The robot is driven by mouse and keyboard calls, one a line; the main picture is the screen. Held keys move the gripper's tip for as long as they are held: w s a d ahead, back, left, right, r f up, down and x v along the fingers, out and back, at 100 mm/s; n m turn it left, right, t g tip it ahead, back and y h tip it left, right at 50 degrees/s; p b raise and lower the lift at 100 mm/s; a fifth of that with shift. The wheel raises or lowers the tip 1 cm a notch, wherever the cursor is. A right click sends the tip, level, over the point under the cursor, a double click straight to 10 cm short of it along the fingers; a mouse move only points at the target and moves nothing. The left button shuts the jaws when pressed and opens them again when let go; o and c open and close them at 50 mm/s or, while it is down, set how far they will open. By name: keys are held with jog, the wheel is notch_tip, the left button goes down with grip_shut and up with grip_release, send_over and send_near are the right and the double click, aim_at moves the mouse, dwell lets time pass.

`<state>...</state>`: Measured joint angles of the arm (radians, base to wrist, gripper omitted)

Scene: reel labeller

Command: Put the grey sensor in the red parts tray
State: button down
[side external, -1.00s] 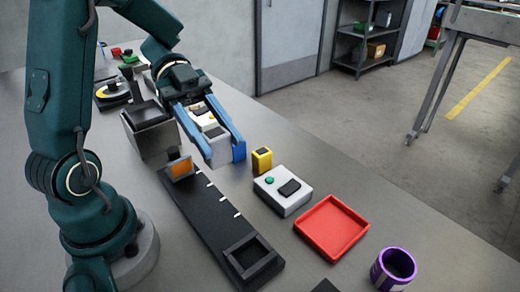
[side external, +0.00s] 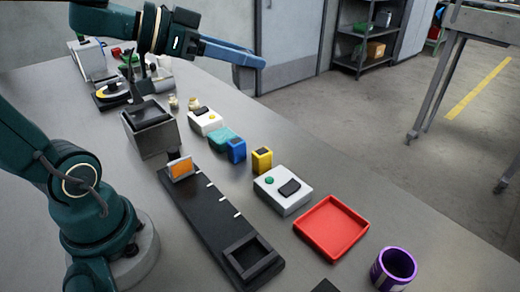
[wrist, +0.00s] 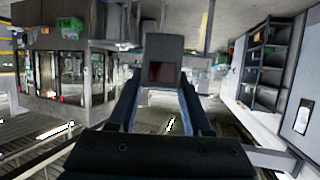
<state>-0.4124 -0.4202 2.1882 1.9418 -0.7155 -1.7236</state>
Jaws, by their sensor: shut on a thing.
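The grey sensor (wrist: 163,48), a grey block with a dark reddish window, is between my fingertips in the wrist view. My gripper (wrist: 160,90) is shut on it. In the side view my gripper (side external: 258,60) is raised well above the table, at the back, with its blue fingers pointing right; the sensor is hard to make out there. The red parts tray (side external: 332,228) lies flat and empty on the table at the front right, far from my gripper.
A white box with a green button (side external: 283,190) sits beside the tray, with yellow (side external: 262,160), blue (side external: 236,150) and teal (side external: 220,138) blocks behind. A purple cup (side external: 394,268) stands in front. A black rail fixture (side external: 215,222) lies left.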

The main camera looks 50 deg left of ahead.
jog(key=shift+s+d+f+m+g+h, duration=0.1)
jog(key=shift+s+d+m+g+h, duration=0.05)
jog(key=shift+d+m+g+h, duration=0.2)
jog(key=s+d+f+m+g+h, duration=0.3)
jog(key=s+f+m+g+h, duration=0.5)
jog(key=f+m+g, duration=0.2)
jog(key=m+g, duration=0.2)
jog(key=m, duration=0.1)
jog(key=shift+s+d+m+h, duration=0.35)
jog(key=shift+d, duration=0.05)
jog(key=shift+d, duration=0.1)
jog(key=d+f, duration=0.2)
jog(key=d, duration=0.1)
jog(key=s+d+f, duration=0.1)
jog(key=d+f, duration=0.1)
jog(key=d, duration=0.2)
jog(key=s+d+f, duration=0.1)
jog(key=d+f, duration=0.2)
jog(key=d, duration=0.1)
jog(key=shift+s+d, duration=0.1)
jog(key=shift+s, duration=0.1)
jog(key=shift+f, duration=1.75)
jog(key=shift+f, duration=0.1)
jog(key=shift+c, duration=1.7)
grip_release()
